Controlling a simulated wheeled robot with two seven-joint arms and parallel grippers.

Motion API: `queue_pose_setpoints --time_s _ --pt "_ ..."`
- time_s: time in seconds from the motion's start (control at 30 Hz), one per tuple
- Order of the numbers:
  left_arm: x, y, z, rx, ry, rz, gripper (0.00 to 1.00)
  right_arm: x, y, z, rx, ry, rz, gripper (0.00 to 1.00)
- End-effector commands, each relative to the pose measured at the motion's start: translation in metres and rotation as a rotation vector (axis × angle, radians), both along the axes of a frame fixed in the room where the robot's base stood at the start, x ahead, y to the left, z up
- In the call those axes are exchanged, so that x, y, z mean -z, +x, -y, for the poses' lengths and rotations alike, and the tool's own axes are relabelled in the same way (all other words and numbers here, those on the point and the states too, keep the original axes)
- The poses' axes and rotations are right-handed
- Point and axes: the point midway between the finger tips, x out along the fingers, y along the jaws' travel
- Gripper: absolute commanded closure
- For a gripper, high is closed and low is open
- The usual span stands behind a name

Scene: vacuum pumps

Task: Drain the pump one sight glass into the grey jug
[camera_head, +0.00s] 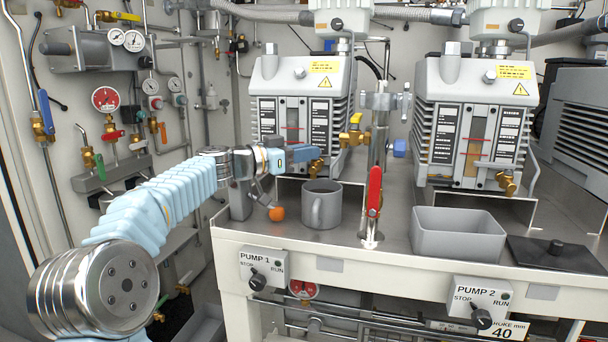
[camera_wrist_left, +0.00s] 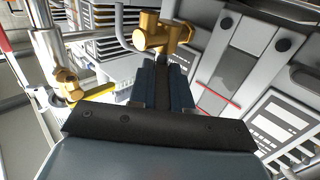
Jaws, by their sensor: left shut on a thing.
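Pump one (camera_head: 298,82) is the grey pump at the middle back. Its sight glass (camera_head: 293,122) has red marks; the glass also shows in the left wrist view (camera_wrist_left: 228,72). A brass drain fitting (camera_head: 316,168) sits at the pump's lower right. My left gripper (camera_head: 303,154) is at this fitting, its blue fingers shut on it. In the left wrist view the brass fitting (camera_wrist_left: 163,33) is at the fingertips; the fingers hide the gripped part. The grey jug (camera_head: 313,210) stands upright on the bench below the gripper. I see no flowing liquid.
Pump two (camera_head: 475,80) stands at the right, behind a grey tray (camera_head: 457,235) and a dark plate (camera_head: 556,254). A red-handled vertical pipe (camera_head: 374,190) rises right of the jug. A yellow-handled valve (camera_head: 354,133) is close to the gripper. An orange knob (camera_head: 276,213) is left of the jug.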

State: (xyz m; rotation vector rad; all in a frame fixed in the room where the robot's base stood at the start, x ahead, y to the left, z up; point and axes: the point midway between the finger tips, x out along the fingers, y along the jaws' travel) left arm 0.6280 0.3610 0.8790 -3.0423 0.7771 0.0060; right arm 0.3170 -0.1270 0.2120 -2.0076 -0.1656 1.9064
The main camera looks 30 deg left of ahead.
Motion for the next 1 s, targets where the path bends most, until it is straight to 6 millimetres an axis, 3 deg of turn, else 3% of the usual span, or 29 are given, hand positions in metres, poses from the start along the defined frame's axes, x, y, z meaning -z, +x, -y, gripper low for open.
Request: queue_pose_setpoints --time_s 0.03,0.1,0.3,0.7,1.0 --pt "0.010 -0.002 0.003 -0.035 0.002 0.007 1.00 0.023 0.000 -0.001 -0.002 0.003 -0.002 0.39" --pt "0.009 -0.003 0.005 -0.095 0.001 0.007 1.00 0.035 -0.001 -0.003 -0.004 0.007 -0.005 0.39" --pt "0.002 -0.004 0.010 -0.264 0.000 0.002 1.00 0.049 -0.001 -0.004 -0.006 0.010 -0.006 0.39" --pt "-0.004 -0.003 0.011 -0.504 -0.003 -0.005 1.00 0.019 -0.001 -0.003 -0.004 0.007 -0.005 0.39" --pt "-0.002 -0.004 0.012 -0.561 -0.004 0.005 1.00 0.010 -0.001 -0.002 -0.003 0.005 -0.004 0.39"
